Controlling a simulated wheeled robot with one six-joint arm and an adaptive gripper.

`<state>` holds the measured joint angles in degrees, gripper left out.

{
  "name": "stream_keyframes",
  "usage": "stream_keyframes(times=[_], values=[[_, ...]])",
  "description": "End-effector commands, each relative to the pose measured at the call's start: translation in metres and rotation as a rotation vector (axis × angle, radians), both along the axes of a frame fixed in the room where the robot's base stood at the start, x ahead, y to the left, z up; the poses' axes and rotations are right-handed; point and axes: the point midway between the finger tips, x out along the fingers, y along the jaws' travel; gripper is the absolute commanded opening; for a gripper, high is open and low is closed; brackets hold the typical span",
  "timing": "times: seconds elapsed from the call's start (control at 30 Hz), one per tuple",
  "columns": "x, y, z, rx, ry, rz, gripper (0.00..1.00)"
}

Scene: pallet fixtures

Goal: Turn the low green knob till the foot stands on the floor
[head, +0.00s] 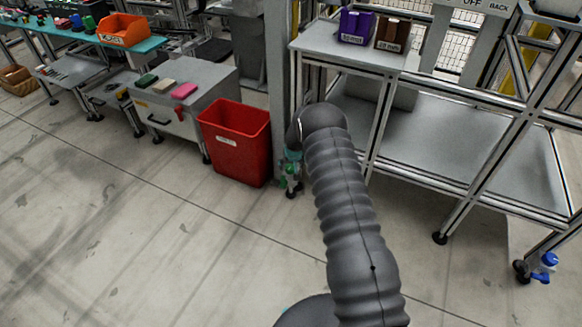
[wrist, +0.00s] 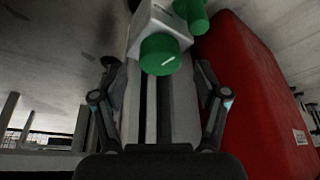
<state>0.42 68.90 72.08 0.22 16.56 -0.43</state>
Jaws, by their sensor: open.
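A round green knob (wrist: 160,55) with a white line on its face sits on a white block (wrist: 163,22) in the wrist view. A second green part (wrist: 193,16) is beside it at the top edge, partly cut off. My gripper (wrist: 158,78) is open and empty, its fingers on either side of the post (wrist: 165,105), apart from the knob. In the head view, small green parts (head: 284,183) show low on the post beside my arm, above a dark foot (head: 293,193). Whether that foot touches the floor cannot be told. My arm hides most of the gripper there.
A red bin (head: 236,145) stands just left of the post; its wall (wrist: 255,90) is close on the right in the wrist view. A metal shelf frame (head: 430,150) stands to the right, with a blue knob (head: 544,267) at one foot. Open floor (head: 150,240) lies in front.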

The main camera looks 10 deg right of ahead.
Motion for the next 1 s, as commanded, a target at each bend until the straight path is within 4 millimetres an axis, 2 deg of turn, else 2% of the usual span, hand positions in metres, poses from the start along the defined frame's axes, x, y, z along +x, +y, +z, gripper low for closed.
stream_keyframes(times=[0.2,0.57,0.63,0.8,0.83,1.0], values=[[0.007,0.000,-0.017,0.000,-0.001,0.000,0.73],[0.009,0.000,-0.021,0.000,-0.001,0.000,0.73],[0.009,0.000,-0.021,0.000,-0.001,0.000,0.61],[0.009,0.000,-0.021,0.000,-0.001,0.000,0.18],[0.009,0.000,-0.021,0.000,-0.001,0.000,0.13],[0.009,0.000,-0.021,0.000,0.000,-0.008,0.13]])
